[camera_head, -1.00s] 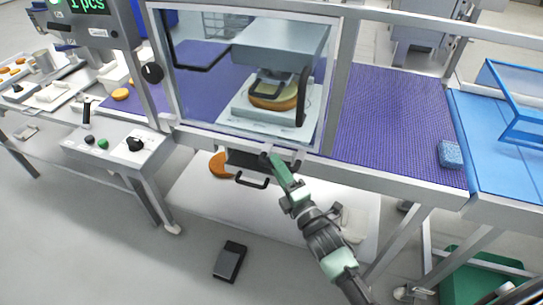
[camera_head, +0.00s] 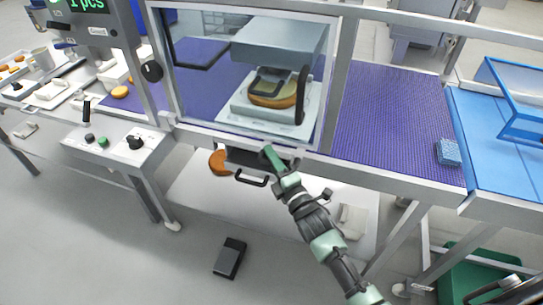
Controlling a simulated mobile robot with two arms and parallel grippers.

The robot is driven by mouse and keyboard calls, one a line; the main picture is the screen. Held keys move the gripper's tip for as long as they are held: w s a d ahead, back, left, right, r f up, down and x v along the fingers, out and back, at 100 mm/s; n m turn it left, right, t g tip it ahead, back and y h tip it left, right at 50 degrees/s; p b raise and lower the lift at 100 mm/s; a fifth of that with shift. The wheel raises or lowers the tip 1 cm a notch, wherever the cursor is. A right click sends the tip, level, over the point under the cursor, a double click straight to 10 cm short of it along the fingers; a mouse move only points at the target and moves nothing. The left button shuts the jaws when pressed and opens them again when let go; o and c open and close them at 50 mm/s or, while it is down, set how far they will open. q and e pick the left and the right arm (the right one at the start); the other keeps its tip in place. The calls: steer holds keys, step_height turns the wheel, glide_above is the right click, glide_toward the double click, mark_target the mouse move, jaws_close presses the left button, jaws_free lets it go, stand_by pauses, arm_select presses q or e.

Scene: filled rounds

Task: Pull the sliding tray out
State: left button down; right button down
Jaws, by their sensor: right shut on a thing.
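The sliding tray (camera_head: 240,157) is a dark, shallow piece under the front edge of the conveyor frame, below the clear guard window. A black bar handle (camera_head: 252,181) sticks out below and in front of it. My right gripper (camera_head: 268,154) reaches up from the lower right to the tray's right part, right of the bar handle. It is shut on the tray; its fingertips are small and partly hidden, so the exact grip point is unclear. My left gripper is not in view.
Behind the window (camera_head: 250,80), a press stands over a round filled cake (camera_head: 272,94). An orange round (camera_head: 217,162) lies left of the tray, above a white lower shelf (camera_head: 200,190). A black pedal (camera_head: 230,258) is on the floor.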

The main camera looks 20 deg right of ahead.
steer(key=shift+w+r, duration=0.1)
steer(key=shift+r, duration=0.45)
stand_by(0.7)
steer(key=s+d, duration=0.3)
steer(key=d, duration=0.1)
steer(key=s+d+p, duration=0.1)
steer(key=s+d, duration=0.1)
steer(key=d, duration=0.2)
steer(key=s+d+p, duration=0.1)
steer(key=s+d, duration=0.2)
steer(key=d, duration=0.2)
steer(key=shift+s+f, duration=0.1)
steer(key=shift+s, duration=0.25)
steer(key=s+d, duration=0.3)
steer(key=d, duration=0.2)
steer(key=s+d, duration=0.4)
steer(key=d, duration=0.2)
steer(key=s+d+b, duration=0.1)
steer(key=s+d, duration=0.3)
steer(key=d, duration=0.2)
steer(key=shift+s, duration=0.25)
steer(key=shift+s+d, duration=0.25)
steer(key=shift+d, duration=0.25)
steer(key=c, duration=1.4)
jaws_free()
steer(key=shift+o, duration=0.2)
steer(key=shift+s, duration=0.2)
